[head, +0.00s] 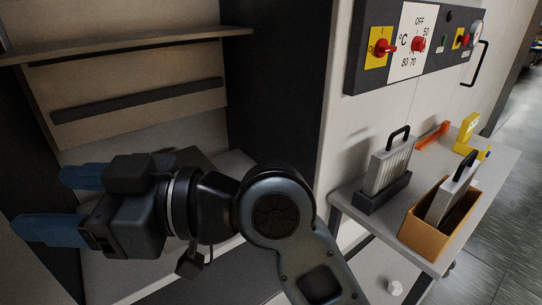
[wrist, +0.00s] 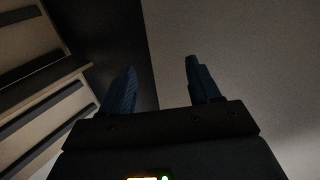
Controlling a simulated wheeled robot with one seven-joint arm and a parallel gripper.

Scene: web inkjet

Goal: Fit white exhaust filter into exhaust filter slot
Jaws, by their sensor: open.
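My gripper (head: 40,203) is open and empty, its two blue fingers apart and pointing left in front of the open cabinet. It also shows open in the wrist view (wrist: 161,68), with nothing between the fingers. A whitish pleated filter with a black handle (head: 390,167) stands upright in a dark holder (head: 383,196) on the side shelf, right of my arm. A second pale panel with a black handle (head: 447,195) leans tilted in an ochre box (head: 425,238). I cannot tell which is the exhaust filter. I cannot clearly identify the exhaust filter slot.
The cabinet has an upper board (head: 130,44) and a dark strip (head: 140,101) on its back wall. A control panel with red knobs (head: 415,42) is above the side shelf (head: 495,165). Orange (head: 433,135) and yellow (head: 467,134) parts lie at the shelf's back. Floor is clear at right.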

